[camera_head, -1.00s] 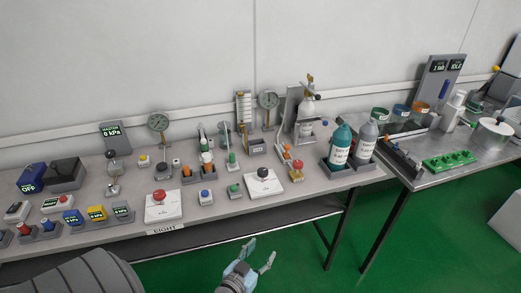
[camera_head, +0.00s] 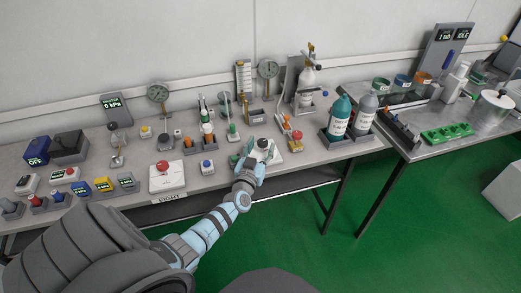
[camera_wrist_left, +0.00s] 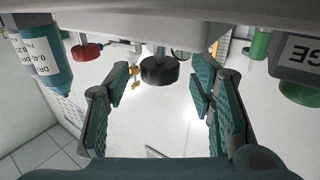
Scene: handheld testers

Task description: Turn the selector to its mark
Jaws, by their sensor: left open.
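The selector seems to be the black round knob (camera_head: 263,143) on a white plate (camera_head: 292,150) near the bench's front edge. In the left wrist view the black knob (camera_wrist_left: 160,71) shows at the top middle. My left gripper (camera_head: 251,160) is at the front of this plate. In the wrist view its two padded fingers (camera_wrist_left: 165,90) are open, one on each side of the knob, with gaps between. Nothing is held. The arm partly hides the plate, and the mark cannot be made out. My right gripper is not in view.
A white plate with a red knob (camera_head: 163,165) and a small blue button box (camera_head: 207,167) stand to the left. Gauges and a gas cylinder (camera_head: 306,84) line the back.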

